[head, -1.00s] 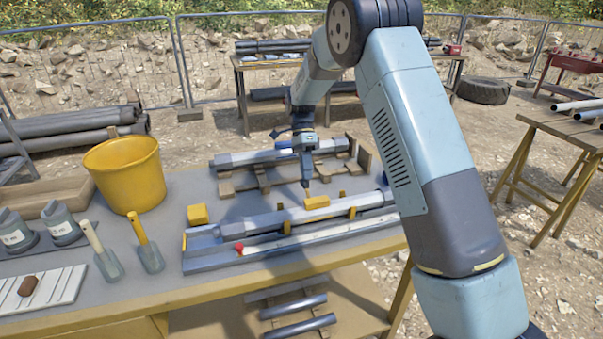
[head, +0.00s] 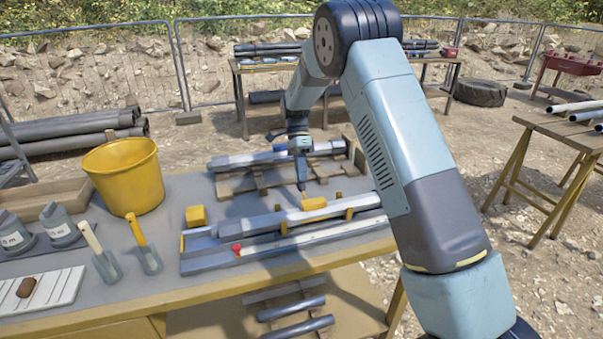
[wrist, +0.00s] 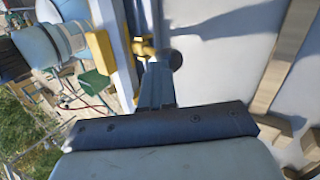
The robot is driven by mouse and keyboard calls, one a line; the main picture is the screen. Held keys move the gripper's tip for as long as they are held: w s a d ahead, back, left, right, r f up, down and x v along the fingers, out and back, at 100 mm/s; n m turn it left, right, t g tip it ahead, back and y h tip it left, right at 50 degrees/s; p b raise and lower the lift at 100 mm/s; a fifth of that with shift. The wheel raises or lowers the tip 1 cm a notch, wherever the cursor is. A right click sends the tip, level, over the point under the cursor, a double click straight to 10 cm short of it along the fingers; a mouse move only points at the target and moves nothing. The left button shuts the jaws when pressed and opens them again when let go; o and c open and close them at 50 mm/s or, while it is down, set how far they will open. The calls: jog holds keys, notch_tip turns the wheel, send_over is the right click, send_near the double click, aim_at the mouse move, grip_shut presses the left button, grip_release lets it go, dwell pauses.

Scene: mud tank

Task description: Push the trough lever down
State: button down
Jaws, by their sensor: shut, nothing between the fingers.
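A long grey trough (head: 205,262) lies across the front of the workbench. A small red knob (head: 237,248) sits near its left end, beside a pale bar (head: 310,236); I cannot tell for sure whether this knob is the lever's handle. A yellow block (head: 314,203) sits on the grey pipe along the trough. My gripper (head: 302,187) is shut and empty, pointing down just behind and left of this block. In the wrist view, my shut gripper (wrist: 158,75) has a yellow block (wrist: 100,58) to its left. A dark round end beside the fingertips is unclear.
Another yellow block (head: 196,216) stands at the trough's left. A pipe on a wooden rack (head: 240,183) lies behind my gripper. A yellow bucket (head: 125,178), two trowels (head: 147,252) and grey cups (head: 60,225) fill the bench's left side.

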jog(key=shift+f, duration=0.25)
jog(key=shift+d+r, duration=0.15)
jog(key=shift+r, duration=0.4)
jog(key=d+v, duration=0.1)
jog(key=v, duration=1.1)
jog(key=shift+a, duration=0.3)
